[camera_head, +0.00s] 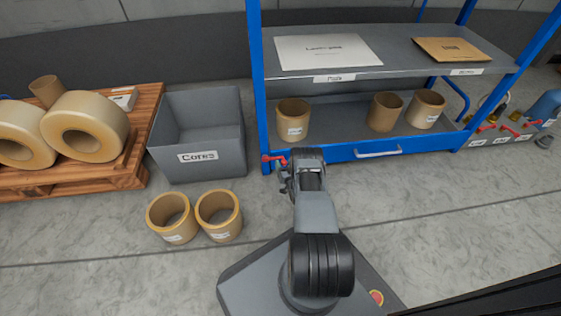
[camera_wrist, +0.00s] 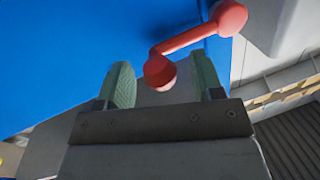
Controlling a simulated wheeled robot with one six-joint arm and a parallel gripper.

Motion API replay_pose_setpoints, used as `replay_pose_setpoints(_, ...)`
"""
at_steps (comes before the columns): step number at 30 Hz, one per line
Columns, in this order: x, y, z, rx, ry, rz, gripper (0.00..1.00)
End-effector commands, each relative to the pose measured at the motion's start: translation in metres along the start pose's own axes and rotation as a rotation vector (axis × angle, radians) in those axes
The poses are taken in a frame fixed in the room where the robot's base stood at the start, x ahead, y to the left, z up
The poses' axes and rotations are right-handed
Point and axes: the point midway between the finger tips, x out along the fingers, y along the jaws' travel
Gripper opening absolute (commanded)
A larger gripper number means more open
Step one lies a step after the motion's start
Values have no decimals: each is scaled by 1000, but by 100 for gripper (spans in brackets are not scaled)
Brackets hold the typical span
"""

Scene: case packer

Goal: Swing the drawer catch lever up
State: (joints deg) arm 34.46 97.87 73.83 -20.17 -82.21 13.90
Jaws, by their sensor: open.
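The red catch lever (camera_head: 273,160) sits at the left end of the blue drawer front (camera_head: 340,156), low on the shelf rack. In the head view it looks roughly level, partly hidden by my gripper. In the wrist view the lever (camera_wrist: 190,38) runs from a round end at upper right to a rounded knob at lower left. My gripper (camera_wrist: 163,80) is open, with a green-padded finger on each side of the knob. Gaps show on both sides of the knob; I cannot tell its depth between the fingers. My gripper (camera_head: 285,178) is beside the lever in the head view.
A grey "Cores" bin (camera_head: 208,172) stands left of the rack, with two cardboard cores (camera_head: 219,216) on the floor before it. A pallet (camera_head: 128,165) with tape rolls is farther left. More red levers (camera_head: 508,129) are at far right. Floor right of my arm is clear.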

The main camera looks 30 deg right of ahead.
Motion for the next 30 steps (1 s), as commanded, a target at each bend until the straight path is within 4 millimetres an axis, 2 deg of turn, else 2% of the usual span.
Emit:
replay_pose_setpoints(14, 4, 2, -1, 1, 0, 1, 60)
replay_pose_setpoints(30, 4, 2, 0, 1, 0, 1, 11)
